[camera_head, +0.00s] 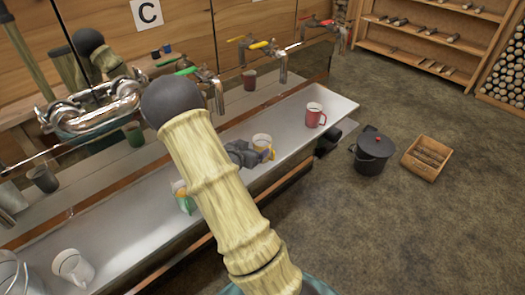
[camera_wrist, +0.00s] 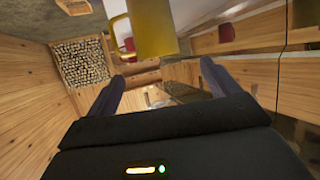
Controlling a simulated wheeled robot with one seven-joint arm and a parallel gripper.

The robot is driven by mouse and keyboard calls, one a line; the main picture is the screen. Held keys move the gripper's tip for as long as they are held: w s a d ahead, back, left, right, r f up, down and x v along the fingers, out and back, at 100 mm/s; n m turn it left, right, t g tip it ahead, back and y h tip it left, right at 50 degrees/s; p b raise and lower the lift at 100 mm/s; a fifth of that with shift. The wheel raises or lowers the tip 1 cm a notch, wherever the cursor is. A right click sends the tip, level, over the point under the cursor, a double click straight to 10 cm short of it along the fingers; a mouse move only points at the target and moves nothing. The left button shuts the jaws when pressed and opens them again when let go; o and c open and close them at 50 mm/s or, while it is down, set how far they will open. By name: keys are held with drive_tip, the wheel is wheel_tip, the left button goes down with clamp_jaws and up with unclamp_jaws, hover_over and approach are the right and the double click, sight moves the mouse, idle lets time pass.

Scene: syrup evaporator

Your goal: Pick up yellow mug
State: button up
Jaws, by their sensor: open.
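The yellow mug (camera_head: 263,141) stands on the long metal tray (camera_head: 225,190), with its handle toward the right front. In the wrist view the mug (camera_wrist: 153,28) fills the top middle, cut off by the upper edge, with its handle at its left. My gripper (camera_head: 247,153) is right beside the mug at its left, partly overlapping it in the head view. In the wrist view the fingers (camera_wrist: 160,86) are spread apart with nothing held between them. The mug appears beyond the fingertips; I cannot tell whether they touch it.
A red mug (camera_head: 315,115) stands farther right on the tray. A green and yellow mug (camera_head: 183,196) is partly hidden behind my arm. A white mug (camera_head: 73,267) stands near left. Taps (camera_head: 282,62) hang above the far side. A dark pot (camera_head: 374,152) and wooden crate (camera_head: 431,157) sit on the floor.

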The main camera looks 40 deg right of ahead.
approach(265, 138)
drive_tip(key=x, duration=0.2)
drive_tip(key=shift+w+d+f, duration=0.15)
drive_tip(key=shift+w+d, duration=0.05)
drive_tip(key=shift+w, duration=0.05)
drive_tip(key=p+x, duration=0.1)
drive_tip(key=x, duration=0.4)
drive_tip(key=shift+d+f+p, duration=0.1)
drive_tip(key=shift+d+p, duration=0.1)
drive_tip(key=shift+p, duration=0.2)
drive_tip(key=shift+s, duration=0.1)
drive_tip(key=shift+c, duration=0.2)
drive_tip(key=c, duration=1.1)
